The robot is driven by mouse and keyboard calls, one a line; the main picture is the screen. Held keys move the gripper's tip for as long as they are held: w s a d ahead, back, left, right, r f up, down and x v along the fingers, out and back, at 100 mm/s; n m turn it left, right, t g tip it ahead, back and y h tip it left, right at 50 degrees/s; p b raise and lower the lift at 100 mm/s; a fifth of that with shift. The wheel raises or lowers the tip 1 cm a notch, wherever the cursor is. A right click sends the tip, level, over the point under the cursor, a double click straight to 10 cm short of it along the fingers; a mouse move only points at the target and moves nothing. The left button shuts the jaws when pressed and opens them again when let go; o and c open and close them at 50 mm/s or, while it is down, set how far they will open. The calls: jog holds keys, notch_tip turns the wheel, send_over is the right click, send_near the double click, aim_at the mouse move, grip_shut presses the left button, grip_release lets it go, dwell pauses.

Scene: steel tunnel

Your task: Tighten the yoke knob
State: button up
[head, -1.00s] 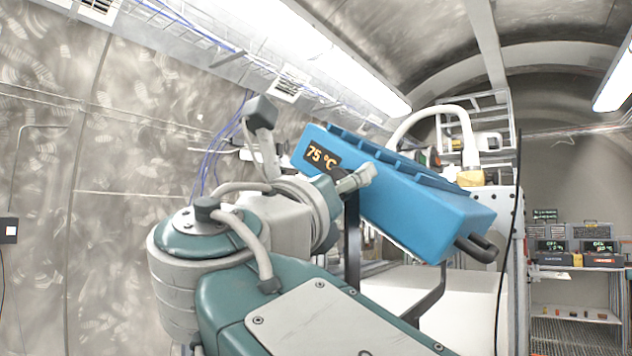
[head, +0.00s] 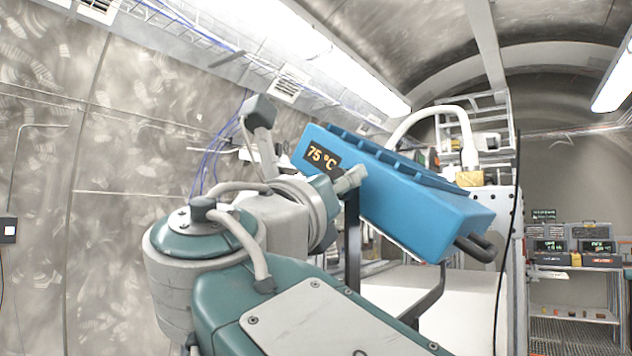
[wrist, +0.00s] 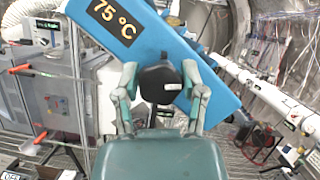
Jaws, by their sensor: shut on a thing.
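My gripper (head: 352,178) reaches the near left side of a tilted blue box, the unit with the 75 °C display (head: 400,190). In the wrist view, my gripper (wrist: 160,80) has its two fingers on either side of a black knob (wrist: 160,85) and is shut on it. The knob sits against the side of the blue unit (wrist: 215,75), just below its orange display. In the head view the knob is hidden behind the fingers. The unit is held on a dark bracket (head: 352,240).
A white hose (head: 425,113) with a yellow fitting rises behind the unit. A white block (head: 460,305) stands below it. Shelves with instruments (head: 575,255) are at the right. A black cable hangs right of the unit. A long white pipe (wrist: 265,95) runs at right in the wrist view.

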jog(key=shift+w+a+m, duration=0.1)
jog(key=shift+m, duration=0.5)
jog(key=m+g+h, duration=0.1)
jog(key=m, duration=0.2)
jog(key=m+g+h, duration=0.1)
jog(key=m+h, duration=0.1)
jog(key=m, duration=0.1)
jog(key=shift+f, duration=0.1)
jog(key=m+g+h, duration=0.1)
jog(key=m+g, duration=0.1)
jog(key=m, duration=0.2)
jog(key=m+g, duration=0.2)
jog(key=m, duration=0.1)
jog(key=shift+m+h, duration=0.4)
jog(key=m+g, duration=0.1)
jog(key=m, duration=0.2)
jog(key=m+g, duration=0.1)
jog(key=m, duration=0.2)
jog(key=shift+f+g, duration=0.15)
jog(key=shift+g, duration=0.15)
jog(key=shift+f+m+g+y, duration=0.1)
jog(key=shift+m+g+y, duration=0.25)
jog(key=shift+m, duration=0.9)
jog(key=shift+m+g+y, duration=0.25)
jog(key=shift+m+y, duration=0.1)
jog(key=shift+m, duration=0.9)
jog(key=o, duration=1.2)
jog(key=shift+c, duration=0.2)
